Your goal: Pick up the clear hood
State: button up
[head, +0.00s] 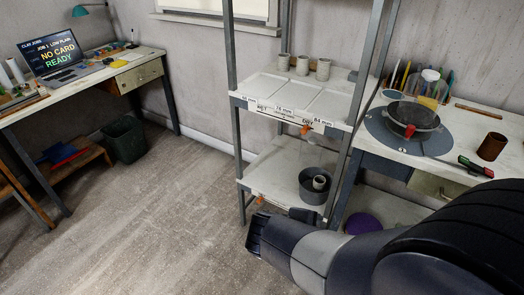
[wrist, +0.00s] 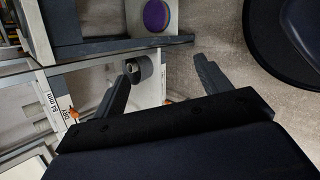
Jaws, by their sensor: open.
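A clear, rounded piece (head: 430,82) with something yellow at it stands behind the dark bowl on the right worktable. It looks like the clear hood, but its small size leaves this uncertain. I cannot make it out in the wrist view. My gripper (wrist: 165,62) is open, with its two dark fingers wide apart and nothing between them. In the head view my gripper (head: 278,216) is low, in front of the shelf rack, left of and well below the worktable top.
The shelf rack (head: 240,150) stands between my gripper and the wall. A grey pot (head: 312,190) with a small cup is on its low shelf. A dark bowl (head: 413,115) sits on the worktable's round wheel, near a brown cup (head: 492,146).

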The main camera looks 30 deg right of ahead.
aim_at(424, 93)
jog(key=z, duration=1.9)
